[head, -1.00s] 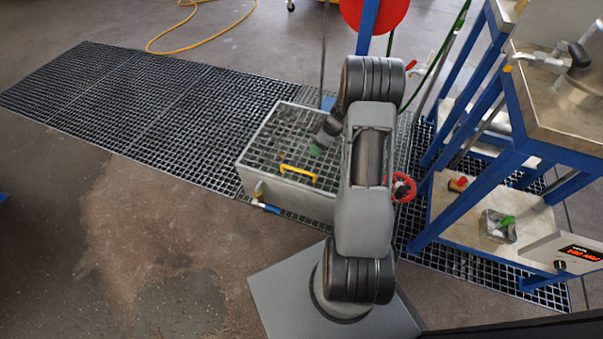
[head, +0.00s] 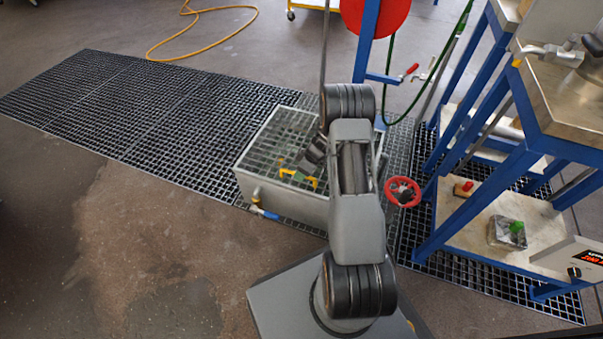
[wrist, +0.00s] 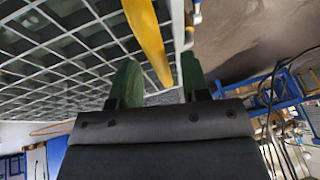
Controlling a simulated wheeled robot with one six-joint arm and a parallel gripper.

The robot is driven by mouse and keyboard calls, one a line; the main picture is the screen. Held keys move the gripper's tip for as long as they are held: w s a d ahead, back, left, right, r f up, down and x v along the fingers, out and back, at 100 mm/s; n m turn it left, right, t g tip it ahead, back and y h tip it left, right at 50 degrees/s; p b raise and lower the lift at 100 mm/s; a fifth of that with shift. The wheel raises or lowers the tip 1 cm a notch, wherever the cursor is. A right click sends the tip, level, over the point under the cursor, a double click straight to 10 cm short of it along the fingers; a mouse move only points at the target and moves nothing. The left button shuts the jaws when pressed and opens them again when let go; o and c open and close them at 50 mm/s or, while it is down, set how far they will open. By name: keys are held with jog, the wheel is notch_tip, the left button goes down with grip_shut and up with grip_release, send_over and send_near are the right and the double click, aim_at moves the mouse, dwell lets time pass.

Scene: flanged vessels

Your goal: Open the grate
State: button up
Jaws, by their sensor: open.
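The grate (head: 272,140) lies as a metal grid over the top of a grey box (head: 285,203). A yellow handle (head: 285,174) is fixed near its front edge, partly hidden by my arm in the head view. My gripper (head: 302,176) is down at the handle's right part. In the wrist view, my gripper (wrist: 158,82) has its two green fingers apart, and the yellow handle (wrist: 147,40) reaches down into the gap between them. Whether the fingers touch the handle cannot be told. The grate (wrist: 60,50) fills the wrist view's upper left.
A red handwheel (head: 403,191) stands right of the box. A blue-framed bench (head: 480,205) is further right. A blue post with a red reel (head: 375,15) rises behind. Floor grating (head: 130,105) runs left, and the front-left floor is clear.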

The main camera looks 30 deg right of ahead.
grip_shut()
dwell(0.4)
